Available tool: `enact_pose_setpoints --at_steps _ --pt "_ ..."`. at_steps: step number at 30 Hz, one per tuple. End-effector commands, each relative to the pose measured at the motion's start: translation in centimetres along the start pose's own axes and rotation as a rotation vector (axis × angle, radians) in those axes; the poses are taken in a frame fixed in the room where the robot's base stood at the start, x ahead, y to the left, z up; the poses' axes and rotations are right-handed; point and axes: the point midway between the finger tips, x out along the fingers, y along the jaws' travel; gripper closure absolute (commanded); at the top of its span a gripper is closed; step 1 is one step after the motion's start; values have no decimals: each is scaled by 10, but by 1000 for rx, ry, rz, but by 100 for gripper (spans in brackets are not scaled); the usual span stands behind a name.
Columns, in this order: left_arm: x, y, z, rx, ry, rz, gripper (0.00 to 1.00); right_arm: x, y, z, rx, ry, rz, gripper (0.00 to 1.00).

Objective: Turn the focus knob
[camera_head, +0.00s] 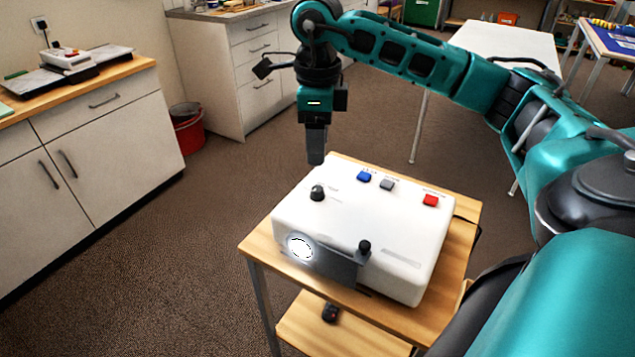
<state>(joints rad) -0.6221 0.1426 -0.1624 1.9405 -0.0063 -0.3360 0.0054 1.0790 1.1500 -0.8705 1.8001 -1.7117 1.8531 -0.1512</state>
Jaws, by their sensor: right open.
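A white projector (385,228) stands on a small wooden table, its lit lens facing the front left. A black round knob (317,193), likely the focus knob, stands on its top near the left side; the small lettering beside it is not readable. My right gripper (316,160) points down above and behind this knob, near the projector's back left edge. It is open, though its fingers overlap in this view, and I see nothing between them. It appears apart from the knob. My left gripper is not in view.
The projector's top has a blue button (364,176), a grey button (387,184) and a red button (430,200). A dark sliding cover with a black knob (364,246) sits beside the lens. The small table (257,247) has a lower shelf holding a dark object (330,312).

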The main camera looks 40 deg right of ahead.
Motion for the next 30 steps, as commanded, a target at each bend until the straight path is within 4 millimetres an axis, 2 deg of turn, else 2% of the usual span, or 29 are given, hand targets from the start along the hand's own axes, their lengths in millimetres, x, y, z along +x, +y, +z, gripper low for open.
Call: enact_pose_setpoints --at_steps 1,6,13,18,26,30 --pt "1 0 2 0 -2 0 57 13 0 -1 0 4 3 45" --pt "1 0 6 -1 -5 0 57 49 1 -1 -1 3 2 45" --pt "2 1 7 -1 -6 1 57 84 0 0 -1 0 1 45" --pt "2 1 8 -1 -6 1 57 94 1 1 -2 -2 2 45" --pt "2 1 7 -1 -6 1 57 96 1 1 -2 -3 1 45" --pt "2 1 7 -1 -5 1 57 96 1 1 -2 -3 1 55"
